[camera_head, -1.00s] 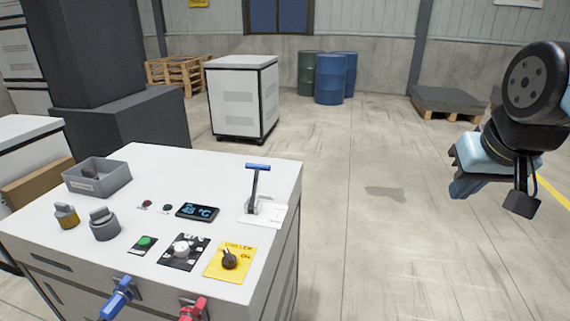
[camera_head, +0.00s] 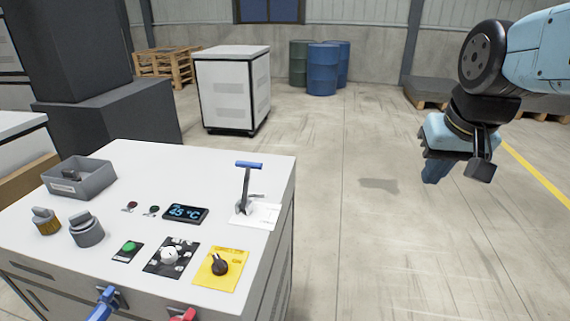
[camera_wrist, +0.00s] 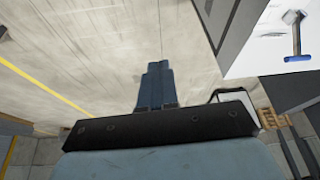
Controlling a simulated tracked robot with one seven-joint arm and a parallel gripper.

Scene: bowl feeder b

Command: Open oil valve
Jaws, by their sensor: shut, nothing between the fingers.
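Two valve handles, one blue (camera_head: 103,304) and one red (camera_head: 183,315), stick out from the front of the white cabinet (camera_head: 140,160) at the bottom edge of the head view. Both are partly cut off, and no label shows which is the oil valve. My gripper (camera_head: 432,175) hangs in the air at the right of the head view, over the floor and well apart from the cabinet. In the wrist view its fingers (camera_wrist: 158,72) are together and empty. The valve handles are not in the wrist view.
The cabinet top carries a blue-topped lever (camera_head: 247,185), a display (camera_head: 185,213), a green button (camera_head: 130,247), a yellow-plated knob (camera_head: 220,265), a grey tray (camera_head: 82,180) and two grey-capped pieces. The lever also shows in the wrist view (camera_wrist: 297,38). Floor right of the cabinet is clear.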

